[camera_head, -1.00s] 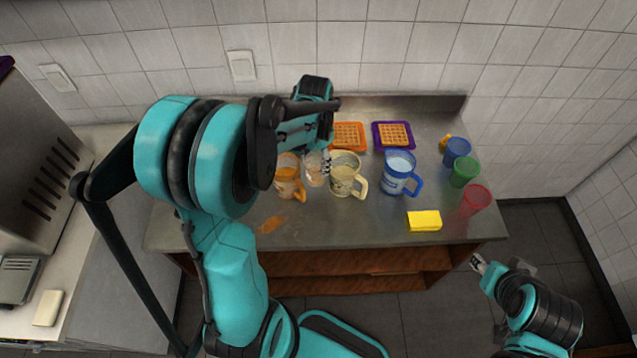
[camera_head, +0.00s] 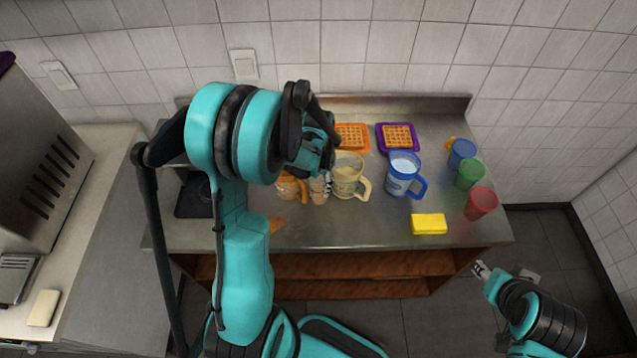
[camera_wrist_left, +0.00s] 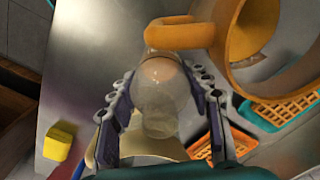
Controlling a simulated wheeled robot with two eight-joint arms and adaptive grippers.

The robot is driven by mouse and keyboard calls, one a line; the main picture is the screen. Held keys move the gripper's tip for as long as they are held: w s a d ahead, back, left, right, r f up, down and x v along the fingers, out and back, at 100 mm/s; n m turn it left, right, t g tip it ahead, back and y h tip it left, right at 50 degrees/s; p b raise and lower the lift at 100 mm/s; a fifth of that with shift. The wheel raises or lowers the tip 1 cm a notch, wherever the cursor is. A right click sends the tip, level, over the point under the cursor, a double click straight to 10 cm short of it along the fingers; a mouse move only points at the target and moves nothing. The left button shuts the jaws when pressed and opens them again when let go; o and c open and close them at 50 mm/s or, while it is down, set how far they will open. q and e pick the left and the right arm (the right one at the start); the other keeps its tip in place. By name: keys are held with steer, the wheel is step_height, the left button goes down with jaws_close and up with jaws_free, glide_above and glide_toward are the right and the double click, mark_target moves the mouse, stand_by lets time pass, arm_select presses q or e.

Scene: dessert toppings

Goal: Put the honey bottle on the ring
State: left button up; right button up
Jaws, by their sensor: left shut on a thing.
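My left gripper (camera_head: 325,185) is shut on a translucent bottle with a pale orange top, which I take to be the honey bottle (camera_head: 318,190). In the left wrist view, the bottle (camera_wrist_left: 160,105) sits between the two fingers of the gripper (camera_wrist_left: 162,85). In the head view, it stands between the orange-handled mug (camera_head: 290,187) and the cream pitcher (camera_head: 347,180). I cannot tell whether its base touches the counter. An amber mark (camera_head: 276,225), possibly the ring, lies in front of the mug, partly hidden by my arm. My right gripper (camera_head: 481,268) is in front of the counter.
The metal counter (camera_head: 340,228) holds a blue pitcher (camera_head: 402,175), a yellow sponge (camera_head: 429,224), and blue (camera_head: 461,153), green (camera_head: 470,174) and red (camera_head: 481,203) cups. Waffles sit on an orange tray (camera_head: 365,146) and a purple tray (camera_head: 380,142) behind. The front middle is clear.

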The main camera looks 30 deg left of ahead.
arm_select(q)
steer(key=o, duration=1.3)
steer(key=shift+f, duration=0.15)
